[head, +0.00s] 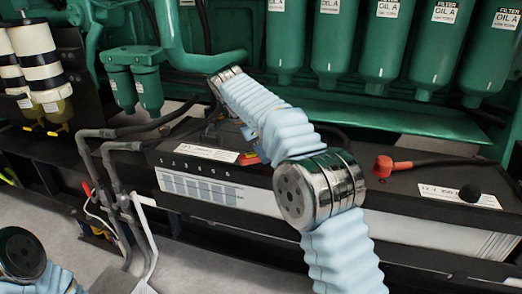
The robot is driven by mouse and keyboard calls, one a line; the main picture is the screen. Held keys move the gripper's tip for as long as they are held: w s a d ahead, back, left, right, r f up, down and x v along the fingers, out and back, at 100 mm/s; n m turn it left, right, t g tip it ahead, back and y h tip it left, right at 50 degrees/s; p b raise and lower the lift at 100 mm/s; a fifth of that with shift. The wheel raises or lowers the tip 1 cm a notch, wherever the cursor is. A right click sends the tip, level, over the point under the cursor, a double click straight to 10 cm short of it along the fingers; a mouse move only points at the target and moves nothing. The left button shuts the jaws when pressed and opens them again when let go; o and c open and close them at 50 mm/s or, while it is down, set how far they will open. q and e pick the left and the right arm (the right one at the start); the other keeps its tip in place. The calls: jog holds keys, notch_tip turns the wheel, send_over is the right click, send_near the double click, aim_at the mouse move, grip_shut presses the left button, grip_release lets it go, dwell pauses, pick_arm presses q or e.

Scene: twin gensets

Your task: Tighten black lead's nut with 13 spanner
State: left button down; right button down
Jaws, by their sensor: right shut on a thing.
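My right arm reaches across the battery area, and its gripper (228,134) is low over the top of the left battery (205,187), largely hidden behind my own forearm. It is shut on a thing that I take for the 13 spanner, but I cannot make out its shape. A small red and yellow piece (251,158) shows beside the gripper; I cannot tell what it belongs to. A black lead (150,128) runs over the left battery's rear left. Its nut is hidden from this view. My left arm shows only at the lower left edge; its gripper is out of view.
Green oil filters (335,45) hang behind. Grey pipes (110,180) stand left of the left battery. Fuel filters (38,55) are at far left.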

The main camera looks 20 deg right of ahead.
jog(key=s+b, duration=0.1)
jog(key=s+n+b, duration=0.1)
jog(key=b, duration=0.1)
jog(key=f+n+b, duration=0.1)
jog(key=b, duration=0.1)
jog(key=shift+s+d+t, duration=0.25)
jog(key=shift+s+t, duration=0.15)
jog(key=shift+s+d+r+n+b, duration=0.25)
jog(key=shift+s+n+b, duration=0.3)
jog(key=shift+n+b, duration=0.15)
jog(key=s+d+n+t+y+b, duration=0.2)
jog(key=s+d+n+b, duration=0.3)
jog(key=s+d+n, duration=0.2)
jog(key=shift+s+r+n+t+y, duration=0.3)
jog(key=shift+s+n+t, duration=0.1)
jog(key=shift+n, duration=0.6)
jog(key=shift+f, duration=0.2)
jog(key=shift+f+b, duration=0.2)
jog(key=shift+b, duration=0.2)
jog(key=shift+f+b, duration=0.4)
jog(key=shift+f, duration=0.15)
